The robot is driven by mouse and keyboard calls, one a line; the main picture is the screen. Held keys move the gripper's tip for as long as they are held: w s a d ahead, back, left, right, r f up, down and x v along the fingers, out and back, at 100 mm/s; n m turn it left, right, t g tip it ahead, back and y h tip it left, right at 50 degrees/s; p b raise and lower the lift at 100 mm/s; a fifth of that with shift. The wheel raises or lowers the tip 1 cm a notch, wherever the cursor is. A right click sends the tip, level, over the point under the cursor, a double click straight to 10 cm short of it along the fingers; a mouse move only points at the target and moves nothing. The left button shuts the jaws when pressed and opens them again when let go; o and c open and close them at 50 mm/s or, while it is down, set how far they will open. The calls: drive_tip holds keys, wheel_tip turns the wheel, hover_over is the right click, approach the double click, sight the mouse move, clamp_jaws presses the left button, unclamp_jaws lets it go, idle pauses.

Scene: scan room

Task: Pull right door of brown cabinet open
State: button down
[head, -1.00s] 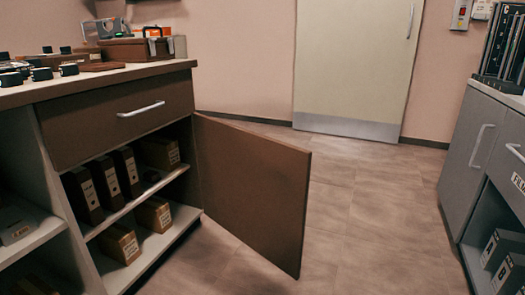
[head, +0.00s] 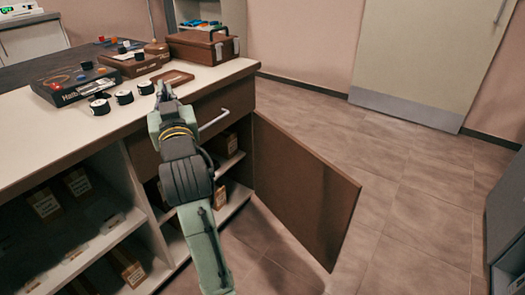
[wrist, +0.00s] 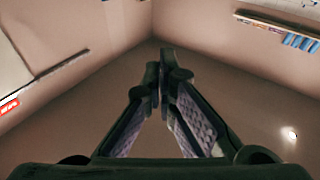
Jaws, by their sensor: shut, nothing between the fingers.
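The brown right door (head: 305,185) of the cabinet stands wide open in the head view, swung out from the cabinet's right end into the room. The cabinet's brown drawer front (head: 222,108) with its silver handle (head: 214,125) is closed above the open shelves. My gripper (head: 163,88) is raised at about countertop height in front of the cabinet, left of the door and apart from it. In the wrist view its fingers (wrist: 158,75) meet at the tips with nothing between them, and it faces the upper walls. My arm hides part of the drawer and shelves.
The countertop (head: 70,135) holds several black-and-white knobs, a control box (head: 82,83) and a brown case (head: 203,44). Boxes stand on the shelves below. A grey cabinet (head: 507,215) is at the right edge. Tiled floor beyond the door is clear.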

drive_tip(key=w+d+f+m+g+h+p, duration=0.1)
drive_tip(key=w+d+f+m+h+p, duration=0.2)
drive_tip(key=d, duration=0.6)
drive_tip(key=w+d+f+m+h+p, duration=0.1)
drive_tip(key=w+d+h+p, duration=0.25)
drive_tip(key=d, duration=0.45)
drive_tip(key=n+g+h+p, duration=0.2)
drive_tip(key=n+g+h, duration=0.5)
drive_tip(key=n+h, duration=1.3)
approach(345, 182)
drive_tip(key=d+n+y+b, duration=0.1)
drive_tip(key=b, duration=0.1)
drive_tip(key=w+d+r+n+y+b, duration=0.1)
drive_tip(key=d+b, duration=0.1)
drive_tip(key=w+d+r+n+y+b, duration=0.1)
drive_tip(key=d+n+b, duration=0.1)
drive_tip(key=shift+w+r+y, duration=0.15)
drive_tip(key=shift+r+y, duration=0.1)
drive_tip(key=shift+y, duration=0.1)
drive_tip(key=shift+w+d+r, duration=0.2)
drive_tip(key=shift+w+d, duration=0.2)
drive_tip(key=shift+d, duration=0.05)
